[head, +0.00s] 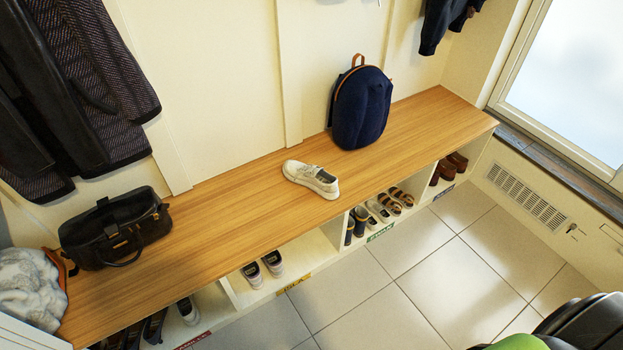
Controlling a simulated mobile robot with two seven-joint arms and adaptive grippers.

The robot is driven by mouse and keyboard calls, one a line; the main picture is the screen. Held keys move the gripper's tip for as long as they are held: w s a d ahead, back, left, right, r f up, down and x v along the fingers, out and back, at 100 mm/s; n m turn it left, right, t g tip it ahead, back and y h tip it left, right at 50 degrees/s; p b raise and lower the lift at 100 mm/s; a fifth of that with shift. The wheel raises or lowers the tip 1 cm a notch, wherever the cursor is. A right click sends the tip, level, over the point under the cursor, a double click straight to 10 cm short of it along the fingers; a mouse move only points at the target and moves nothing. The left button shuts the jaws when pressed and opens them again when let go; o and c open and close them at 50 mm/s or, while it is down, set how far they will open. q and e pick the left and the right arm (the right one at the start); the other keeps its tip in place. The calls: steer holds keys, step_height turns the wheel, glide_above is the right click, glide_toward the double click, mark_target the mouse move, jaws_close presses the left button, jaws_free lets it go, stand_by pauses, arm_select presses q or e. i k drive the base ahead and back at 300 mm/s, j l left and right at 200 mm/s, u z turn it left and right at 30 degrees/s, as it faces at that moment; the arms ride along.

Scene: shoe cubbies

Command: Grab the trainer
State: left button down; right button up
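A white trainer (312,180) with a dark inside lies alone on top of the wooden bench (230,215), near its middle. Its toe points to the lower right, and nothing touches it. A pair of dark-and-white shoes (262,269) sits in a cubby under the bench.
A navy backpack (362,107) stands behind the trainer to the right. A black handbag (116,228) and a grey fluffy item (30,288) are at the bench's left end. Coats hang above. Several shoes fill the cubbies. Tiled floor (400,308) in front is mostly clear.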

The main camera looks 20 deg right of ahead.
mark_target(324, 184)
steer(key=i+l+u, duration=0.15)
steer(key=l, duration=0.35)
steer(key=i+l+u, duration=0.1)
steer(key=l, duration=0.4)
steer(key=i+l+u, duration=0.15)
steer(key=l, duration=0.35)
steer(key=i+l+u, duration=0.15)
steer(key=l, duration=0.4)
